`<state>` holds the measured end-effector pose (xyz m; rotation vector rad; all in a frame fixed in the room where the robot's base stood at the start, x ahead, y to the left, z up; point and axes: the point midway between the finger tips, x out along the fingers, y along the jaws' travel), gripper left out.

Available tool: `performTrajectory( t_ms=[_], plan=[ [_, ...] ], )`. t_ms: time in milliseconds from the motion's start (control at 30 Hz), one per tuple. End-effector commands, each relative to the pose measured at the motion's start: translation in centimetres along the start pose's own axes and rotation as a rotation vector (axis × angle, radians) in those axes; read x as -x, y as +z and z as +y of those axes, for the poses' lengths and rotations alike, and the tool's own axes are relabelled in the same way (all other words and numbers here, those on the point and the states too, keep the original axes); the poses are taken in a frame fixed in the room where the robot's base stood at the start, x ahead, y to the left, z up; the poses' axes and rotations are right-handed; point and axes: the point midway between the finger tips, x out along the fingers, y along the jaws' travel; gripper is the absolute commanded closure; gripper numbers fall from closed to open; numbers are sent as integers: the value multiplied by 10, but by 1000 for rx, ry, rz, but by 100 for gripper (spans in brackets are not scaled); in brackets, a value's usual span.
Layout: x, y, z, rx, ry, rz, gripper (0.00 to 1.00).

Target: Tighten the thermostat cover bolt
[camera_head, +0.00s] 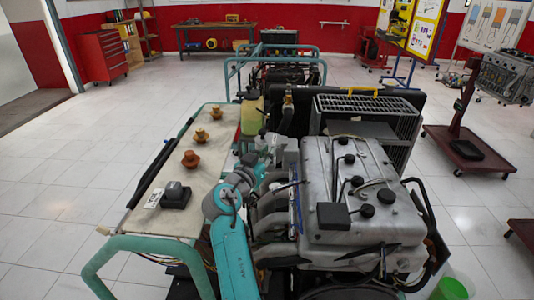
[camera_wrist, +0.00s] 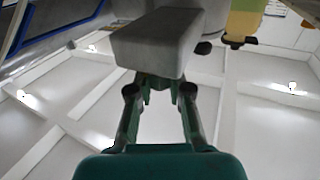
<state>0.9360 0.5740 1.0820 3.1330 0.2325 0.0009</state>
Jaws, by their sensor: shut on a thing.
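My gripper (camera_wrist: 160,82) points up the wrist view, and its two fingers reach behind a smooth grey block-shaped part (camera_wrist: 148,48). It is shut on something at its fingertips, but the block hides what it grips. I cannot make out the thermostat cover bolt in either view. In the head view, my teal arm reaches to the left side of the grey engine (camera_head: 345,200), close to its intake pipes. My gripper is hard to separate from the teal and metal parts there.
A bench (camera_head: 218,125) left of the engine holds several brown knobbed parts (camera_head: 191,159) and a black box (camera_head: 175,194). A yellowish tank (camera_head: 252,114) and a radiator grille (camera_head: 365,108) stand behind. A green bucket (camera_head: 450,288) is at lower right. Open floor lies left.

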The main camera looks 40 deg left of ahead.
Motion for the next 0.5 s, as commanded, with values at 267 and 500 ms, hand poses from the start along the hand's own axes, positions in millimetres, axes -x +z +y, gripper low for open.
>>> performTrajectory(
  t_ms=[267,500],
  plan=[
    [0,0,0,0,1,0,100],
    [0,0,0,0,1,-1,55]
  ],
)
